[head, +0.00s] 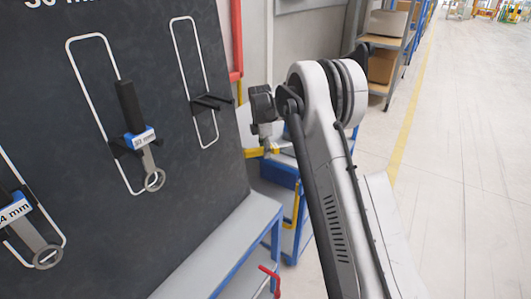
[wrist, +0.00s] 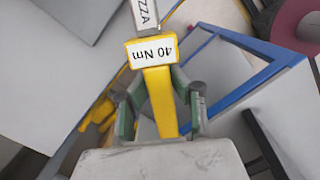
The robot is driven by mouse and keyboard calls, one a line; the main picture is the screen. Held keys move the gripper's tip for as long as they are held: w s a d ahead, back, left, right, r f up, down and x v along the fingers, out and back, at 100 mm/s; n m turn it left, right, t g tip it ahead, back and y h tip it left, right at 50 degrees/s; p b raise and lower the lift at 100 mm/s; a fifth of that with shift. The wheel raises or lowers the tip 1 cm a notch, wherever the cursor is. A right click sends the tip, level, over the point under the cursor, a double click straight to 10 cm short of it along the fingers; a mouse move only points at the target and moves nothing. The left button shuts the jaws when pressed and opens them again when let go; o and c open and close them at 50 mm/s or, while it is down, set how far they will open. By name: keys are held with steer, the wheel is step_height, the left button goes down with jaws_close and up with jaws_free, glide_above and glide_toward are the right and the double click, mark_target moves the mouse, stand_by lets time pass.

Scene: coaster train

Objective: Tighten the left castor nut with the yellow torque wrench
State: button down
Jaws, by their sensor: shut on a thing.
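In the wrist view my gripper (wrist: 160,103) is shut on the yellow torque wrench (wrist: 158,80), its fingers on either side of the yellow part. The wrench carries a white "40 Nm" label, and a grey shaft runs off the top edge of the picture. In the head view my gripper (head: 264,138) is small beyond the arm, and the yellow of the wrench (head: 262,152) shows just below it. The far end of the wrench is out of the wrist view. I cannot make out the left castor nut in either view.
A dark tool board (head: 90,200) fills the left, with blue-labelled wrenches (head: 138,138) hanging and one empty outlined place (head: 205,140). A grey bench (head: 225,245) with a blue frame stands below it. Shelves with boxes (head: 385,50) stand behind. The floor at right is clear.

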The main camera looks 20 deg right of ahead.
steer(key=shift+w+d+m+b, duration=0.15)
steer(key=shift+w+m+b, duration=0.15)
steer(key=shift+w+m, duration=1.4)
stand_by(1.8)
steer(key=shift+w+n, duration=0.15)
steer(key=shift+n, duration=0.25)
steer(key=shift+s, duration=0.35)
steer(key=shift+r, duration=0.15)
